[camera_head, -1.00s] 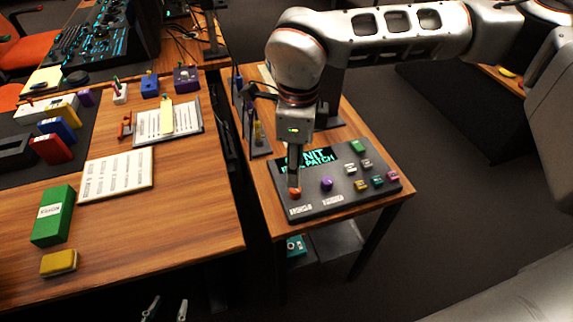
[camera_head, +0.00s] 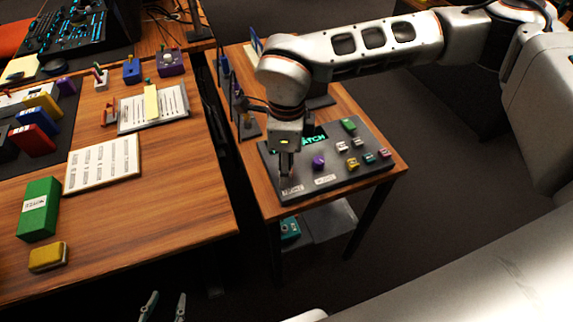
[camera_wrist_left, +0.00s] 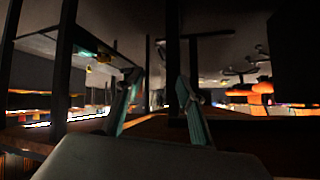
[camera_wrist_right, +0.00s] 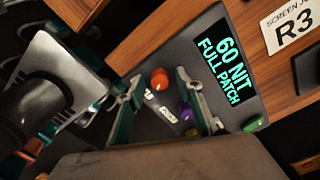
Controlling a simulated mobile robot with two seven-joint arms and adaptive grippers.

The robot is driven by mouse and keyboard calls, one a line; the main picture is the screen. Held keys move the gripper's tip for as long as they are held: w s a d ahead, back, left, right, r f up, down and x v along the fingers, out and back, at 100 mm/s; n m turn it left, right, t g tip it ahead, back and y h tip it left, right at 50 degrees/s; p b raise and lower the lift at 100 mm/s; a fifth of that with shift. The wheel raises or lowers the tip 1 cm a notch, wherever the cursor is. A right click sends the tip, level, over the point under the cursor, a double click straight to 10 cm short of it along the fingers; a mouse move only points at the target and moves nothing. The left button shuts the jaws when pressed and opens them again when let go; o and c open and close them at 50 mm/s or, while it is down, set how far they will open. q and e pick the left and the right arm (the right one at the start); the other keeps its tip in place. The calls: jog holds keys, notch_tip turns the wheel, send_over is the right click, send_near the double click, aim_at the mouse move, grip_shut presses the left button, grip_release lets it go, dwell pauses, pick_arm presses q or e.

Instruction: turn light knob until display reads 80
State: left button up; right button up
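The grey panel (camera_head: 335,176) lies on a small wooden table. Its display (camera_wrist_right: 225,72) reads 60 NIT FULL PATCH in the right wrist view; in the head view my right arm partly covers it. An orange knob (camera_wrist_right: 160,79) stands on the panel and shows between the two fingers of my right gripper (camera_wrist_right: 162,98), which are apart. In the head view my right gripper (camera_head: 287,176) points down at the panel's front left and hides the knob. Finger contact cannot be told. My left gripper (camera_head: 163,304) is open and empty at the bottom; its fingers also show in the left wrist view (camera_wrist_left: 157,100).
A purple ball (camera_head: 318,162) and several small coloured buttons (camera_head: 364,160) sit on the panel right of the knob. Dark upright stands (camera_head: 236,92) line the table's left side. The larger desk (camera_head: 170,190) is left, across a narrow gap.

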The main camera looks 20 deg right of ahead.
grip_shut()
